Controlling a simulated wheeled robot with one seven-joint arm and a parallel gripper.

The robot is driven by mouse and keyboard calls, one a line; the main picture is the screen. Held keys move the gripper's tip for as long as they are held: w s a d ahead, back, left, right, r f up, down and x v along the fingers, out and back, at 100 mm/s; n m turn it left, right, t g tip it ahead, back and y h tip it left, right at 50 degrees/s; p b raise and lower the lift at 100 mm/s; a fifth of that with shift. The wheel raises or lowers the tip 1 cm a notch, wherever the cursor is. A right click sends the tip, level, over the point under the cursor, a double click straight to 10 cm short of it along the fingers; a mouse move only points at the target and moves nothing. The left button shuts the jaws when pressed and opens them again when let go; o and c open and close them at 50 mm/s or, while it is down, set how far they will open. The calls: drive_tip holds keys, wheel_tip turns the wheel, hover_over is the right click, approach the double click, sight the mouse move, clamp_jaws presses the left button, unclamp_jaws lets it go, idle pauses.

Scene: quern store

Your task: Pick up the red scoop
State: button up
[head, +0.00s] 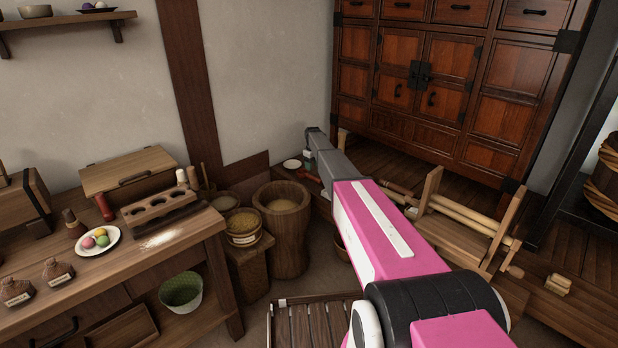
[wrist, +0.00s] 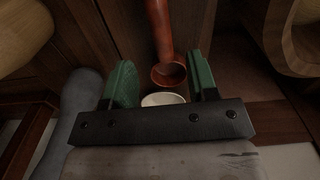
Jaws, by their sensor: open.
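The red scoop (wrist: 162,30) shows in the wrist view, its handle running up to the top edge and its round cup (wrist: 168,75) at the lower end. My gripper (wrist: 159,60) is open, with one green finger on each side of the scoop in the picture. A gap shows on both sides, and how deep the scoop sits between the fingers is hard to tell. In the head view, my gripper (head: 309,156) is low by the back wall, and a bit of the red scoop (head: 311,178) shows below it. My arm hides part of this area.
A small white dish (head: 292,164) is beside my gripper; it also shows between the fingers in the wrist view (wrist: 162,99). A large wooden mortar (head: 284,232) stands in front. A wooden frame with rollers (head: 462,238) is to the right, before the red-brown cabinet (head: 440,70).

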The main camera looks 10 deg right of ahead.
sight(312, 175)
wheel_tip(312, 175, down, 8)
drive_tip(key=shift+r, duration=0.1)
clamp_jaws()
idle(0.4)
